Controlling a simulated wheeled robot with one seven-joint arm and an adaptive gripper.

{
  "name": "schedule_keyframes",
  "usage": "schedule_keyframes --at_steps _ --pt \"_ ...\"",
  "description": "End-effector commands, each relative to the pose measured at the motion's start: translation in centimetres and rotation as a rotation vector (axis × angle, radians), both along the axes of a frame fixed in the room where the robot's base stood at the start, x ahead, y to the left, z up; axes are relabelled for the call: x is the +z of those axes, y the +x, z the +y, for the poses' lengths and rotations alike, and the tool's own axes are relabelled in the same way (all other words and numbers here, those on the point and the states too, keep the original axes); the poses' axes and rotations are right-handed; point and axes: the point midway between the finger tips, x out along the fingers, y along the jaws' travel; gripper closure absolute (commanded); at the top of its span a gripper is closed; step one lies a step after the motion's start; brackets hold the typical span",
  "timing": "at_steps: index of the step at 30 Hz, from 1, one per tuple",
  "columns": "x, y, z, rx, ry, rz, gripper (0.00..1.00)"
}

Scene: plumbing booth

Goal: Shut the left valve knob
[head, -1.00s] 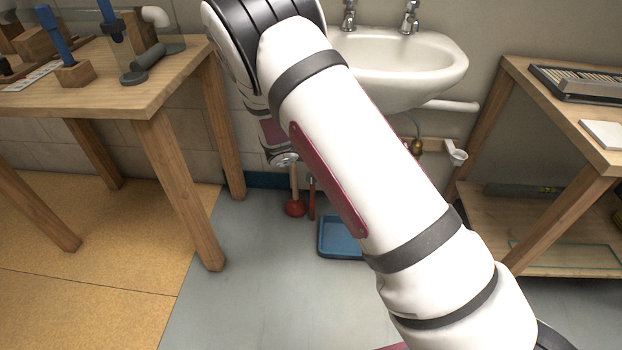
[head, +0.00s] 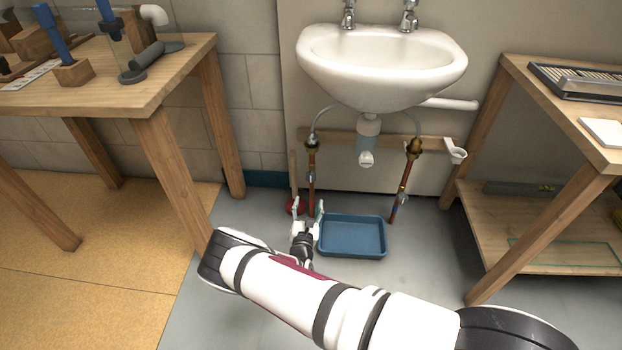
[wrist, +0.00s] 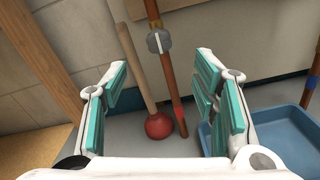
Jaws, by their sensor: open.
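The left valve knob (wrist: 158,42) is a small grey piece on the left copper pipe (wrist: 170,88) in the wrist view. In the head view this pipe (head: 311,192) drops below the left side of the sink, and the knob is too small to make out clearly. My gripper (head: 309,210) is low in front of the pipe, near the floor. In the wrist view my gripper (wrist: 160,85) is open and empty, its teal-padded fingers wide apart. The knob lies ahead between the fingers, toward the top of the picture, with no visible contact.
A red plunger (wrist: 158,125) with a wooden handle stands just left of the pipe. A blue tray (head: 352,250) lies on the floor to the right. The sink (head: 380,85) hangs above. A right pipe (head: 404,180) and wooden tables (head: 150,95) stand to the sides.

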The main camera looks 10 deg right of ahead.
Motion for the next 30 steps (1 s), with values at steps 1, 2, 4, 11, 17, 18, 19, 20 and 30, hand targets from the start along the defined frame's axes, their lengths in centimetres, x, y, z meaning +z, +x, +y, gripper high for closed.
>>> schedule_keyframes --at_steps 1,2,4,11,17,18,19,20,30 --pt "-0.2 0.1 0.1 0.009 -0.004 0.002 0.46" --pt "-0.3 0.2 0.1 0.011 -0.003 0.002 0.46" --pt "-0.3 0.8 -0.1 0.01 -0.003 0.001 0.46" --pt "-0.5 4.3 -1.3 0.007 -0.001 -0.002 0.46" --pt "-0.5 8.1 -2.6 0.007 -0.001 -0.001 0.46" --pt "-0.5 8.8 -2.8 0.007 -0.001 -0.001 0.46" --pt "-0.5 9.3 -3.0 0.007 -0.001 -0.001 0.46" --pt "-0.5 9.8 -3.1 0.007 -0.001 -0.001 0.46" --pt "-0.3 12.9 -4.1 0.008 -0.002 0.002 0.46"
